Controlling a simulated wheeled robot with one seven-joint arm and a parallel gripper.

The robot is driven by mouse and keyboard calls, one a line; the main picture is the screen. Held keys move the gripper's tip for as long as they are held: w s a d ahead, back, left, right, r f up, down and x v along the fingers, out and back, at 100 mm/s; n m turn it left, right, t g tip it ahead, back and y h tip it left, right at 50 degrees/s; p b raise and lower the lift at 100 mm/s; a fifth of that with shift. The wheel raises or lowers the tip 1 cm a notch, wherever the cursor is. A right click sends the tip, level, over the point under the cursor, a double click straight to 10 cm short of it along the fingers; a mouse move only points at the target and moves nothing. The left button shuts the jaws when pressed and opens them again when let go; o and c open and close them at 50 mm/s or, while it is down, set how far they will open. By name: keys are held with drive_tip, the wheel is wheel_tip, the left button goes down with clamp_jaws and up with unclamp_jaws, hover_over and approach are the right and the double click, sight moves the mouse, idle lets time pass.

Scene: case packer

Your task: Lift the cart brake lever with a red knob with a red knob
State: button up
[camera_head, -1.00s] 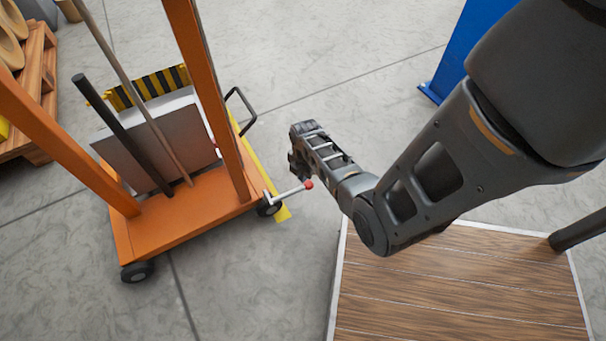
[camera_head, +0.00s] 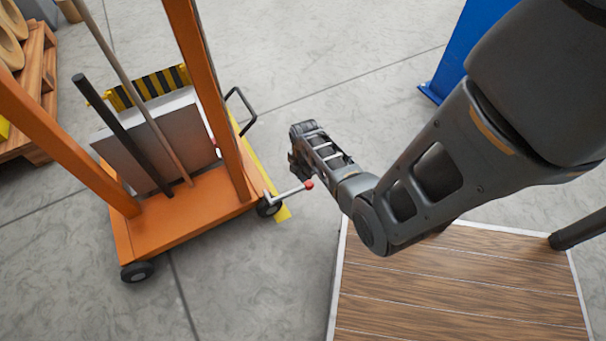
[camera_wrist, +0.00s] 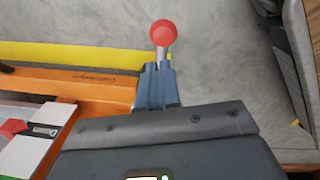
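The cart brake lever (camera_head: 288,192) is a thin metal rod with a red knob (camera_head: 309,184) on its end. It sticks out from the lower right corner of the orange cart (camera_head: 190,214), near a wheel. In the wrist view the red knob (camera_wrist: 163,33) shows just beyond my gripper (camera_wrist: 158,70). Its fingers look close together, and the rod runs down to their tips, where it is hidden. In the head view my gripper (camera_head: 298,172) is right by the lever, with its fingertips unclear. I cannot tell whether they touch the rod.
The cart carries a grey box (camera_head: 165,140), a dark pole and orange uprights. A wooden platform (camera_head: 450,290) lies at the lower right. A blue post (camera_head: 460,55) stands at the upper right, and a pallet (camera_head: 38,90) at the left. Open grey floor lies between.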

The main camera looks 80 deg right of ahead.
drive_tip(key=o, duration=1.1)
wheel_tip(320, 180, up, 8)
drive_tip(key=p, duration=0.4)
drive_tip(key=shift+s+f, duration=0.15)
drive_tip(key=shift+s, duration=0.05)
drive_tip(key=shift+a, duration=0.1)
